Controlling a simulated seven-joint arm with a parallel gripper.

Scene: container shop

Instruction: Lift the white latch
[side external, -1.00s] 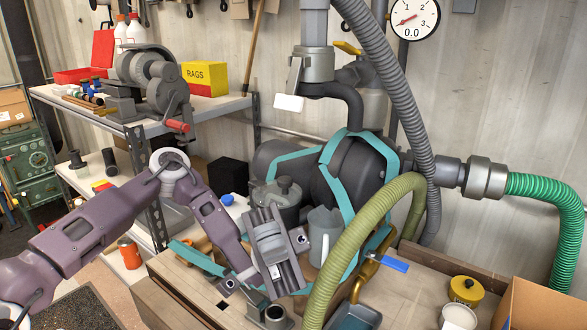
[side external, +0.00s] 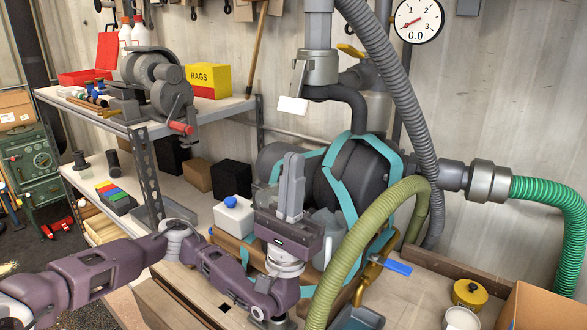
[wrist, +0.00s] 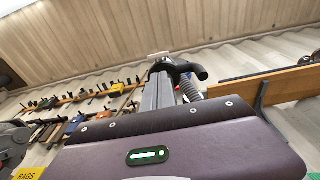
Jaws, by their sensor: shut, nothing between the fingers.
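The white latch (side external: 292,105) is a small pale tab on the front of the grey pipe coupling (side external: 317,66), at the upper middle of the side view. It hangs at the coupling's lower left. My gripper (side external: 293,156) points upward below the latch, with its fingers together and empty. A clear gap shows between the fingertips and the latch in this view. In the wrist view, my gripper (wrist: 160,76) points toward the dark bent pipe (wrist: 185,67). A small pale piece by that pipe may be the latch, but it is too small to tell.
A grey ribbed hose (side external: 395,90) hangs right of the coupling, and an olive hose (side external: 355,235) arches right of my wrist. A dark round machine with teal bands (side external: 332,180) stands behind my gripper. A white jug with a blue cap (side external: 234,217) is at left.

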